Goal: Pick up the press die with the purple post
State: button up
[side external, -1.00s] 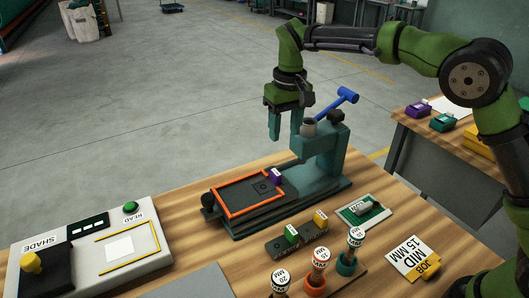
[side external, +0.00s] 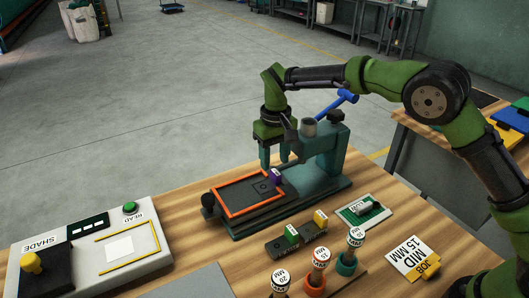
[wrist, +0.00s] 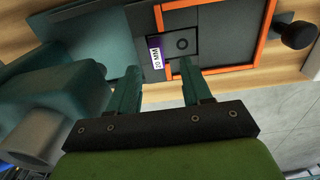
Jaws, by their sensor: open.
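The press die with the purple post (side external: 276,178) sits on the dark bed of the teal press, at the right end of the orange frame (side external: 232,212). In the wrist view its purple post (wrist: 153,43) carries a white label reading 20 MM, beside a dark plate with a ring mark. My gripper (side external: 274,165) is open and low over the post. In the wrist view the fingertips (wrist: 157,68) are on either side of the labelled end of the post; contact cannot be told. The fingers partly hide the post in the side view.
The teal press column (side external: 325,155) with its blue lever (side external: 335,104) stands close to the right of my gripper. Green-post (side external: 291,233) and yellow-post (side external: 320,219) dies sit on a dark rack in front. Several labelled tools, a job card (side external: 411,257) and a shade reader (side external: 85,255) lie around.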

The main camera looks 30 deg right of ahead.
aim_at(275, 171)
jog(key=f, duration=0.5)
jog(key=shift+d+f, duration=0.2)
jog(key=shift+f, duration=0.1)
jog(key=shift+w, duration=0.1)
jog(key=shift+c, duration=0.2)
grip_shut()
